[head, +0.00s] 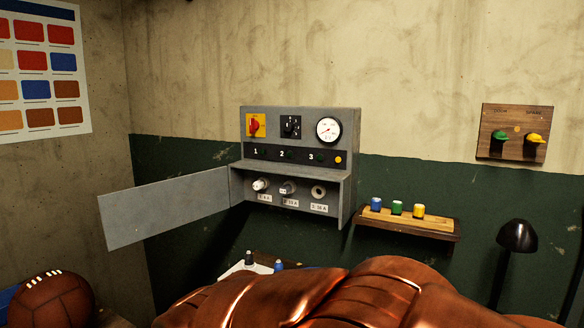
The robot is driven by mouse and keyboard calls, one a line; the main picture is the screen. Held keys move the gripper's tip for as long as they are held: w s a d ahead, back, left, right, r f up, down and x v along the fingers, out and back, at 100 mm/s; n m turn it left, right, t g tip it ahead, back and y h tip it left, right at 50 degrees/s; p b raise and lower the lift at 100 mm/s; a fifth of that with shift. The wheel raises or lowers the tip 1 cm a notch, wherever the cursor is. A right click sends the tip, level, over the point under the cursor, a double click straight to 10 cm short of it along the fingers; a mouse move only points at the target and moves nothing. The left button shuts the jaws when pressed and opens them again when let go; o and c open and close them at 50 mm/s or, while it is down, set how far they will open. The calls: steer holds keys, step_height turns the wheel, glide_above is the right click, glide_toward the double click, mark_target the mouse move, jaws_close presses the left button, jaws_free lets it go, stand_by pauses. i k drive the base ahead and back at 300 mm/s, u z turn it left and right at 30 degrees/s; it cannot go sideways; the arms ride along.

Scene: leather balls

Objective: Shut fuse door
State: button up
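The fuse door (165,208) is a flat grey panel. It stands wide open, swung out to the left of the grey fuse box (298,120) on the wall. The open fuse bay (235,186) shows three round fittings above small white labels. The right fitting (318,192) looks like an empty ring. My gripper is not in view.
A shelf (440,232) with blue, green and yellow pieces juts out right of the box. A black lamp (517,237) stands farther right. A brown ball (50,298) lies lower left. A shiny copper-brown shape, unclear what, hides the bottom middle.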

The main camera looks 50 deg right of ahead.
mark_target(130, 217)
steer(key=z, duration=1.4)
steer(key=k, duration=0.95)
steer(key=u, duration=2.05)
steer(key=i, duration=1.8)
steer(key=z, duration=0.4)
